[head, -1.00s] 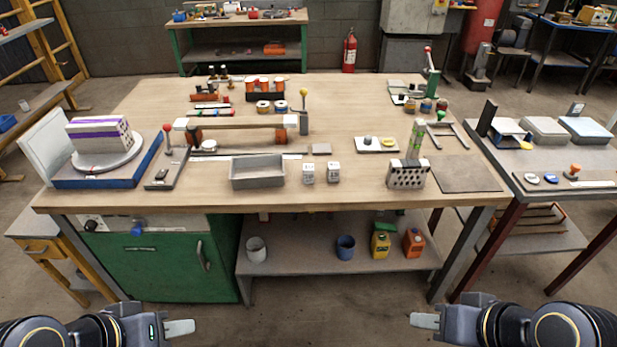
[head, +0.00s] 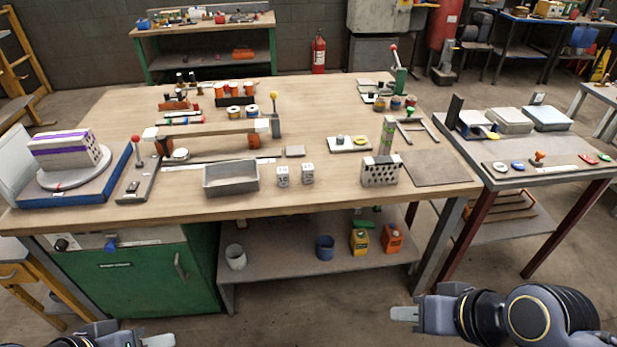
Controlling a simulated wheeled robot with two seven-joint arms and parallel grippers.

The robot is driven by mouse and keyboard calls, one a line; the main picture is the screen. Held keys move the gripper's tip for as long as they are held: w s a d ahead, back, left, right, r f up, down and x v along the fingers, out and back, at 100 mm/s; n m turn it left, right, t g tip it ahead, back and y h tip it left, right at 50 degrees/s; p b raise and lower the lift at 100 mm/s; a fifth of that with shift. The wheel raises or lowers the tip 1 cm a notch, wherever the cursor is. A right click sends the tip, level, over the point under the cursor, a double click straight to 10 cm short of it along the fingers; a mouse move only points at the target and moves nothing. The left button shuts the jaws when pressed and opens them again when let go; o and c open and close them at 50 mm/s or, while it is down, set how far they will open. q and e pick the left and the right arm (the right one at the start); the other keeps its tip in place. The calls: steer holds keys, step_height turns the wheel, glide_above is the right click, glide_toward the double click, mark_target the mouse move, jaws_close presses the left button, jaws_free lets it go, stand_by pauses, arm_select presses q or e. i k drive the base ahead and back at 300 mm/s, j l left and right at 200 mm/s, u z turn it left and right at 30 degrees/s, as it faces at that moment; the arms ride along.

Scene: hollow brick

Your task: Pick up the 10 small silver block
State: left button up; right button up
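Two small silver-white blocks stand on the wooden workbench, right of a grey open tray (head: 231,177). The left block (head: 283,176) carries a dark marking that looks like "10". The right block (head: 308,173) has a marking too small to read surely. My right gripper (head: 404,314) is at the lower right, in front of and below the bench edge, well apart from the blocks. My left gripper (head: 158,341) is at the bottom left edge, partly cut off. Neither gripper touches anything; their finger gaps do not show clearly.
A perforated block (head: 380,171) stands right of the small blocks, with a green-marked post behind it. A raised bar (head: 210,129) spans the bench behind the tray. A turntable with a purple-striped block (head: 66,150) is at left. The bench front between is clear.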

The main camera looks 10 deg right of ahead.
mark_target(283, 172)
steer(key=i+j+z, duration=0.2)
steer(key=j, duration=0.15)
steer(key=i+j+z, duration=0.15)
steer(key=j, duration=0.2)
steer(key=i+j+z, duration=0.2)
steer(key=j, duration=0.2)
steer(key=i+j+z, duration=0.2)
steer(key=j, duration=0.2)
steer(key=j+z, duration=0.2)
steer(key=j, duration=0.2)
steer(key=i+j+z, duration=0.15)
steer(key=j, duration=0.3)
steer(key=k, duration=0.05)
